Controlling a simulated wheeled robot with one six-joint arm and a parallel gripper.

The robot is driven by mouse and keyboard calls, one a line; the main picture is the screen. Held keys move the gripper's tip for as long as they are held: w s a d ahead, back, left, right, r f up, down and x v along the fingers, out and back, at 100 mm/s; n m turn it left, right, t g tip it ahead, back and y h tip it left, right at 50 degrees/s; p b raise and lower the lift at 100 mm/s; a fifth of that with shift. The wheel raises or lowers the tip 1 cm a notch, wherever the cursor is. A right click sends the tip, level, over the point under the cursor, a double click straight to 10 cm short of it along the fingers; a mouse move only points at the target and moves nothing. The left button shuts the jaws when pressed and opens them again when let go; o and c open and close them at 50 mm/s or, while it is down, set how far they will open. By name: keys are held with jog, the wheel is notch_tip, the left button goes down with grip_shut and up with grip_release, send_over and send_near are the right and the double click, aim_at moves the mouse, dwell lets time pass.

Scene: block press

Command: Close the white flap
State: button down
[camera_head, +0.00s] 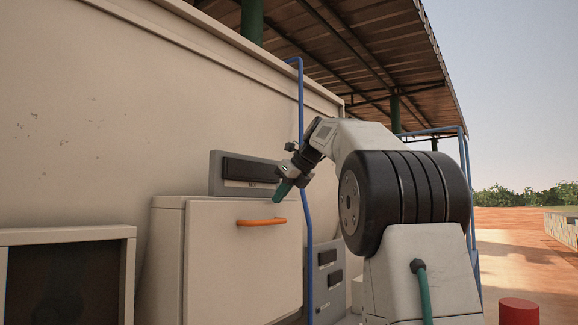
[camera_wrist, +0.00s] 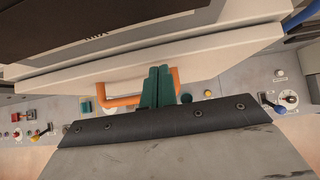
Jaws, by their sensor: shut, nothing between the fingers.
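The white flap (camera_head: 243,265) is the pale front panel of a boxy cabinet, with an orange bar handle (camera_head: 261,222) near its top edge. In the head view it looks upright and close to the cabinet body; I cannot tell whether a gap is left. In the wrist view the flap (camera_wrist: 205,55) crosses the upper part, with its orange handle (camera_wrist: 124,101) below its edge. My gripper (camera_head: 281,189) has teal fingers just above and right of the handle. The fingers (camera_wrist: 159,72) are shut and empty, overlapping the handle's middle in the wrist view; contact is unclear.
A grey unit with a dark strip (camera_head: 250,170) stands behind the cabinet top. A blue pole (camera_head: 302,130) rises beside my gripper. A dark-fronted box (camera_head: 66,280) stands at left. A control panel (camera_wrist: 235,92) has levers and buttons. A red cylinder (camera_head: 518,311) stands lower right.

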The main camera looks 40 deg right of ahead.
jog(key=s+d+r, duration=0.1)
jog(key=s+r, duration=0.3)
jog(key=r, duration=0.6)
jog(key=shift+s+r, duration=0.2)
jog(key=shift+s, duration=0.05)
